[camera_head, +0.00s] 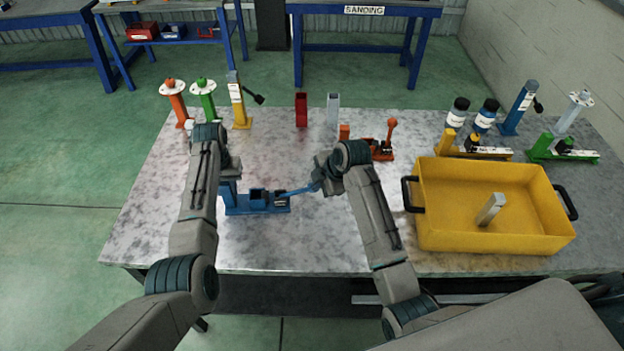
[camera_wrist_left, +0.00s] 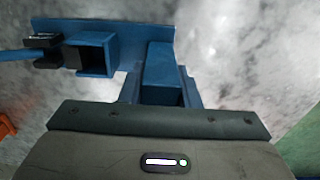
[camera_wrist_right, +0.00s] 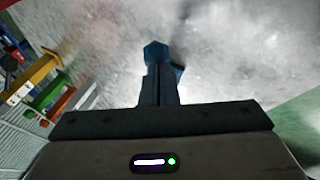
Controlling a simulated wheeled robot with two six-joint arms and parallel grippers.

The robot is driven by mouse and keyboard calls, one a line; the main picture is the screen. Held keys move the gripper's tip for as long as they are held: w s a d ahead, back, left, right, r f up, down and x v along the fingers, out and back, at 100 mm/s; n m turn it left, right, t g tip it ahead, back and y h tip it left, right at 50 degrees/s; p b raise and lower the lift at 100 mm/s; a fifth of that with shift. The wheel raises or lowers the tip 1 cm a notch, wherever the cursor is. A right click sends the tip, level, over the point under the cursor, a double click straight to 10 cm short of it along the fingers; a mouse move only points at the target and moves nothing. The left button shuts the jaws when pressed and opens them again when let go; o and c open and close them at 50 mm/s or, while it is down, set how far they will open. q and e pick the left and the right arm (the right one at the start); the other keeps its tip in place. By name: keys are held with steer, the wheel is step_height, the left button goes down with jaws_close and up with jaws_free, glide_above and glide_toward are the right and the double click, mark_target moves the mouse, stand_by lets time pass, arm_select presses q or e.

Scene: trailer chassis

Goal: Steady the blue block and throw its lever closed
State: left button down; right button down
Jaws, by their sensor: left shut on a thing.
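The blue block (camera_head: 258,204) lies on the grey table with its upright post at the left. In the left wrist view the post (camera_wrist_left: 163,75) is between the fingers of my left gripper (camera_head: 228,178), which is shut on it. The blue lever (camera_head: 299,190) sticks out low to the right from the block's clamp end. Its hinge end (camera_wrist_left: 38,53) shows in the left wrist view. My right gripper (camera_head: 322,182) is at the lever's free end, fingers together. In the right wrist view the blue end (camera_wrist_right: 155,52) shows just beyond the fingertips; whether they touch is unclear.
A yellow crate (camera_head: 440,238) with a grey piece inside stands at the right. An orange lever block (camera_head: 382,155) sits just behind my right gripper. Red (camera_head: 301,110) and grey (camera_head: 333,110) posts and several coloured fixtures stand along the back. The table front is clear.

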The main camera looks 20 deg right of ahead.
steer(key=a+v, duration=0.1)
steer(key=v, duration=1.3)
steer(key=shift+r, duration=0.25)
steer(key=shift+s, duration=0.1)
arm_select(q)
steer(key=c, duration=0.8)
jaws_free()
steer(key=shift+o, duration=0.2)
steer(key=shift+r, duration=0.1)
arm_select(e)
steer(key=shift+r, duration=0.1)
